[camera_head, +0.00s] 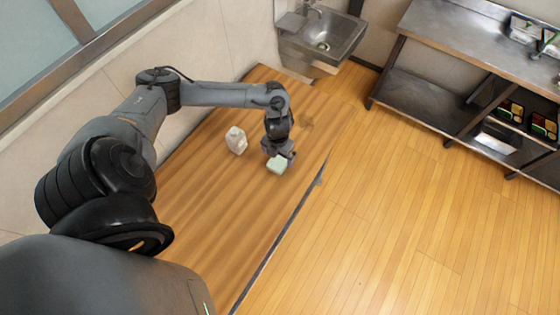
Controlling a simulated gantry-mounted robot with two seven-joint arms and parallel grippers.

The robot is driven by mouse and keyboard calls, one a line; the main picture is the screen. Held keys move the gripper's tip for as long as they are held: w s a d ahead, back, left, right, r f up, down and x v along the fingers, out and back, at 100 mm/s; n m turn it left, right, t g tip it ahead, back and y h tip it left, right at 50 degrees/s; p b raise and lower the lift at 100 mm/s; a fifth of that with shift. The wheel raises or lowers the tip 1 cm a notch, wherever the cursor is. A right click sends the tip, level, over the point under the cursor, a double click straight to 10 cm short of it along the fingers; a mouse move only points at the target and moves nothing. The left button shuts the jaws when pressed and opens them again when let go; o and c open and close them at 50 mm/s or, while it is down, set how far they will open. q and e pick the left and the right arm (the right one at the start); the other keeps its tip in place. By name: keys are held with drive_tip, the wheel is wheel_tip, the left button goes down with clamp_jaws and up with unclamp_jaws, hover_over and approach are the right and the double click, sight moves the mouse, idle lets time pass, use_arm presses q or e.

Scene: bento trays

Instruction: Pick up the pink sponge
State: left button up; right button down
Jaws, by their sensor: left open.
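My left gripper (277,151) is open and points down over the wooden table (215,215). A small pale green block, like a sponge (277,164), is right at its fingertips, on the near side. I cannot tell whether the fingers touch it. A small dark purplish thing (291,158) shows just right of the gripper, mostly hidden by it and the green block. I cannot tell what it is. No clearly pink sponge shows. My right gripper is not in view.
A metal sink (325,38) is at the back. A steel shelf unit (425,98) with bento trays (510,110) stands at right. The near part of the table is clear.

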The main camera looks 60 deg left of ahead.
sight(278, 162)
use_arm(q)
drive_tip(key=shift+a+f, duration=0.1)
drive_tip(key=shift+f, duration=2.65)
drive_tip(key=shift+c, duration=0.3)
drive_tip(key=c, duration=1.3)
drive_tip(key=shift+r, duration=2.25)
drive_tip(key=shift+c, duration=0.2)
drive_tip(key=w+d+r+p, duration=0.2)
drive_tip(key=d+r, duration=0.4)
drive_tip(key=d, duration=0.5)
drive_tip(key=shift+w+d+r+p, duration=0.15)
drive_tip(key=shift+w+r+p, duration=0.15)
drive_tip(key=shift+w, duration=0.35)
